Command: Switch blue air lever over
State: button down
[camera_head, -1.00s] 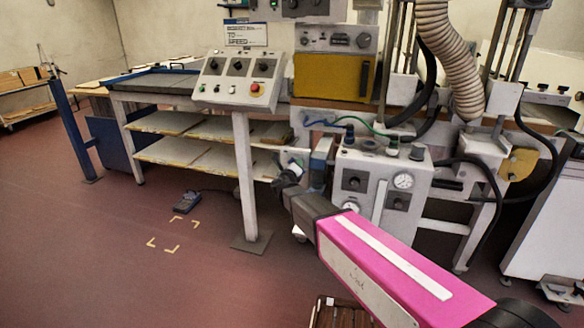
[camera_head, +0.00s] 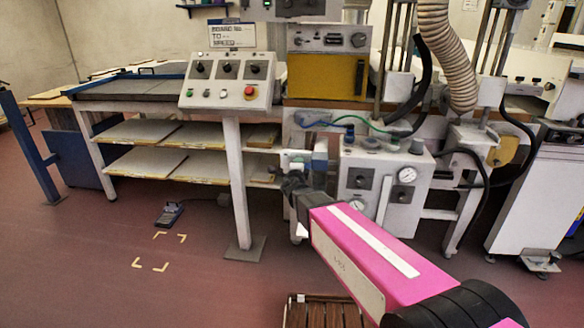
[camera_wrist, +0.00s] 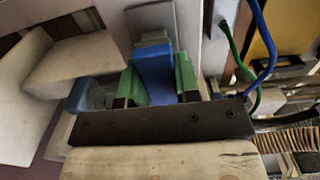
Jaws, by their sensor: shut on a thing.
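The blue air lever (camera_wrist: 154,72) shows in the wrist view as a blue block between the two green fingertips of my gripper (camera_wrist: 157,82). The fingertips are shut on it, one on each side. In the head view my gripper (camera_head: 298,163) is at the left side of the grey air-control box (camera_head: 372,170), which has gauges and dark knobs. My gripper and wrist largely hide the lever there, so its angle cannot be told.
Blue and green hoses (camera_wrist: 262,50) run close to the right of my gripper in the wrist view. A sloped button console (camera_head: 226,82) on a post and shelves of boards (camera_head: 170,148) stand to the left. A slatted wooden thing (camera_head: 325,312) is low in front.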

dwell(0.5)
jog(key=c, duration=0.8)
grip_release()
jog(key=shift+c, duration=0.2)
jog(key=shift+s, duration=0.15)
jog(key=s, duration=1)
jog(key=shift+s+a, duration=0.25)
jog(key=shift+a, duration=0.15)
